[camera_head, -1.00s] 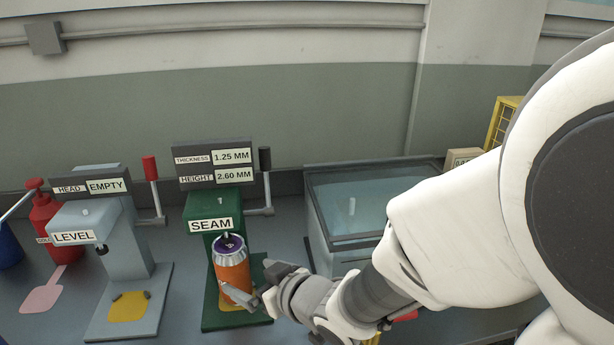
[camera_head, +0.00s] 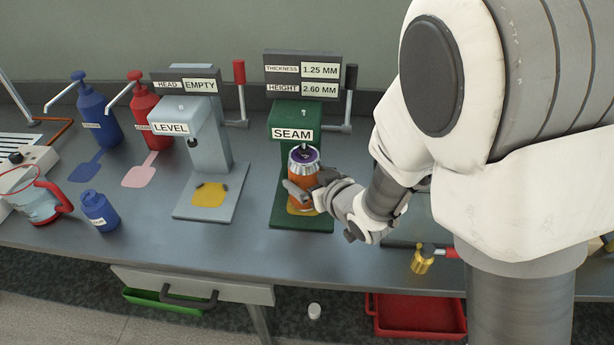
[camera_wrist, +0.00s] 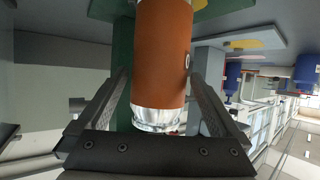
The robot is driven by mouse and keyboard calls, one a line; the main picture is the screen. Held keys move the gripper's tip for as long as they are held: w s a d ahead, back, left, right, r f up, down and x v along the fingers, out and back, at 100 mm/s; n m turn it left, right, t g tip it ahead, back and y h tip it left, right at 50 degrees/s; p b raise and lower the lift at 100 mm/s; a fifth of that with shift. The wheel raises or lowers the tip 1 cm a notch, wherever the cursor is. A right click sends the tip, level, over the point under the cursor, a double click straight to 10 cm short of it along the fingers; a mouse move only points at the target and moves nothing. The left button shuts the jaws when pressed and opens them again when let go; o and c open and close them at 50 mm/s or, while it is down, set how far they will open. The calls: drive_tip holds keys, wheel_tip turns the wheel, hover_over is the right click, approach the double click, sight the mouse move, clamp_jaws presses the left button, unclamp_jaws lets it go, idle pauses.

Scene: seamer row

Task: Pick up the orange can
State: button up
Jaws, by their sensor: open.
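The orange can (camera_head: 304,178) with a silver top and purple lid stands upright on the green SEAM machine (camera_head: 292,132), on the yellow patch of its base. In the wrist view the orange can (camera_wrist: 162,60) lies between my gripper's two open fingers, with its silver end toward the palm. My gripper (camera_head: 312,192) is at the front right of the can in the head view; its fingertips show also in the wrist view (camera_wrist: 160,85). The fingers stand apart from the can's sides, with gaps visible in the wrist view. My arm hides the area to the right.
The grey LEVEL machine (camera_head: 205,150) stands left of the SEAM machine. Blue (camera_head: 98,118) and red (camera_head: 144,110) pump bottles, a small blue bottle (camera_head: 99,210) and a glass jug (camera_head: 38,205) are further left. A red tray (camera_head: 410,315) is below the table.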

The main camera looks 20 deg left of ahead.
drive_tip(key=shift+x, duration=1.35)
drive_tip(key=shift+r, duration=0.15)
clamp_jaws()
